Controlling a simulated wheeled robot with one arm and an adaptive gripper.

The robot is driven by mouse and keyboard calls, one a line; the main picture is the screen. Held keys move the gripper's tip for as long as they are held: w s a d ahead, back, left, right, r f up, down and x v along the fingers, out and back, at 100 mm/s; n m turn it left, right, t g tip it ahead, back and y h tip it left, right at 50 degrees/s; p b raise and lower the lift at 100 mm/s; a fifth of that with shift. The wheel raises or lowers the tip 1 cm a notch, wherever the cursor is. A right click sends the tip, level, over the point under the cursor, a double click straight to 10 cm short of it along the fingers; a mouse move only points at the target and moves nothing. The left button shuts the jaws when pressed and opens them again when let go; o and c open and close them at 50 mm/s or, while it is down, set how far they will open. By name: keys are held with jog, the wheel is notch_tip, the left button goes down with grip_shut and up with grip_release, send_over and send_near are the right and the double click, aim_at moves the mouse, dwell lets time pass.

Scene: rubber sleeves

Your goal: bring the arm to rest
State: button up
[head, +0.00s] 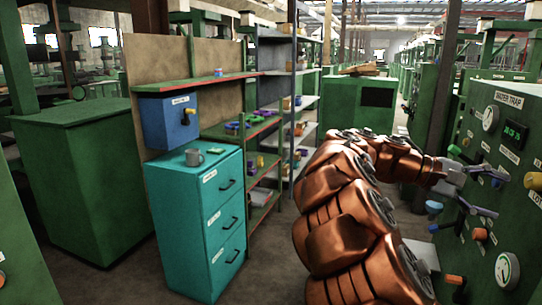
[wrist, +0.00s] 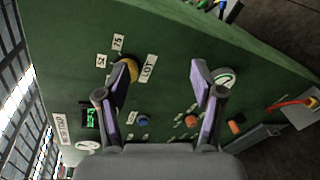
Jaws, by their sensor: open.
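My copper-coloured arm reaches from the bottom middle of the head view across to the green panel at right. My gripper (head: 497,194) is at the panel's face, its two fingers spread. In the wrist view my gripper (wrist: 161,75) is open with nothing between its fingers, only green panel behind. The left fingertip overlaps a yellow knob (wrist: 131,69) beside the LOT label; I cannot tell whether they touch. The right fingertip partly covers a round white gauge (wrist: 224,77). The yellow knob also shows in the head view (head: 533,181).
The green panel (head: 487,133) carries gauges, a lit display (head: 514,134) and several coloured knobs. A teal drawer cabinet (head: 186,212) with a grey mug (head: 195,157) stands left of my arm. Shelves (head: 304,102) stand behind it. Some floor (head: 274,265) is clear between cabinet and arm.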

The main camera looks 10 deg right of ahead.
jog(key=s+a+f+t+y+p, duration=0.2)
jog(key=s+a+f+y, duration=0.2)
jog(key=a, duration=0.7)
jog(key=s+a+f+n+t+y+p, duration=0.1)
jog(key=s+a+f+y, duration=0.3)
jog(key=s+a+f, duration=0.4)
jog(key=s+a+f+t+y+p, duration=0.3)
jog(key=s+a+f+y, duration=0.2)
jog(key=a, duration=1.1)
notch_tip(320, 180, down, 2)
jog(key=shift+s+n+t, duration=0.3)
jog(key=shift+s+n, duration=0.1)
jog(key=shift+s, duration=0.1)
